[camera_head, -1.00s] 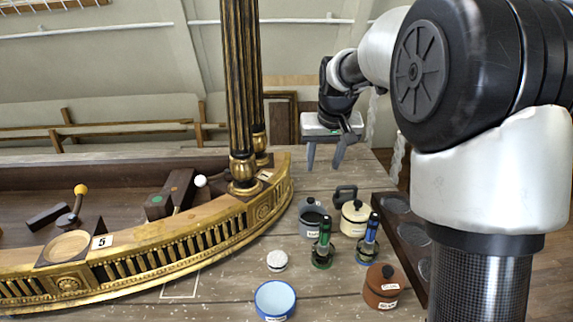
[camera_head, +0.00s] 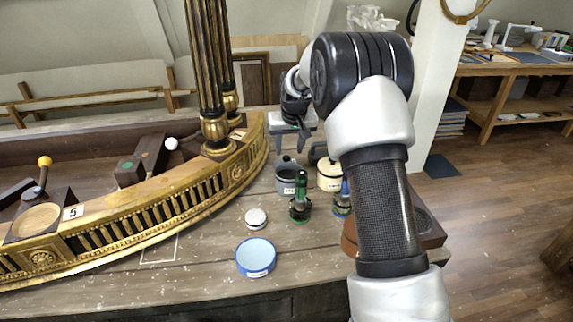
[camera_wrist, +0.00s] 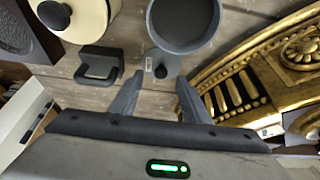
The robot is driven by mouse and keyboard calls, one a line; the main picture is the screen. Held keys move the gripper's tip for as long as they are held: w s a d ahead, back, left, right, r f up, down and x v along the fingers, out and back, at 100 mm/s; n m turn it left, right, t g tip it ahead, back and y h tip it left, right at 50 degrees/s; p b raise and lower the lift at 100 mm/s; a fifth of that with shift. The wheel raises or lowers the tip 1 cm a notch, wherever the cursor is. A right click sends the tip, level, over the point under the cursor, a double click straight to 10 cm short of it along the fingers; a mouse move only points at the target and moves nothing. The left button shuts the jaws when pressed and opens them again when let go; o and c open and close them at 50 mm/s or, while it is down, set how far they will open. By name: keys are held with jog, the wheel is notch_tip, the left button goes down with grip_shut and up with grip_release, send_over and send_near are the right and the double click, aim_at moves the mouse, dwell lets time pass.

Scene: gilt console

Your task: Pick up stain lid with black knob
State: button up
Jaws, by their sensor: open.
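A small grey round lid with a black knob (camera_wrist: 172,62) lies on the wooden top in the wrist view, beside an open grey pot (camera_wrist: 186,22). A small pale tag shows by its edge. My gripper (camera_wrist: 158,82) is open and empty, with its two fingers on either side of the lid's near part. I cannot tell its height above the lid. In the head view my gripper (camera_head: 291,145) hangs just behind the grey pot (camera_head: 287,183); the lid is hard to make out there.
A cream pot with a black knob (camera_head: 329,174) stands right of the grey pot. A dark handled block (camera_wrist: 100,63) lies near the lid. Green (camera_head: 300,205) and blue (camera_head: 342,197) tools, a white lid (camera_head: 256,217) and a blue tin (camera_head: 256,257) stand nearer. The gilt console (camera_head: 190,205) is left.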

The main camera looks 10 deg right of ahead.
aim_at(286, 157)
jog(key=shift+w+x, duration=0.2)
jog(key=shift+x, duration=1.15)
jog(key=shift+w+x, duration=0.25)
jog(key=shift+x, duration=1.1)
jog(key=shift+a+r, duration=0.15)
jog(key=shift+c, duration=0.3)
grip_shut()
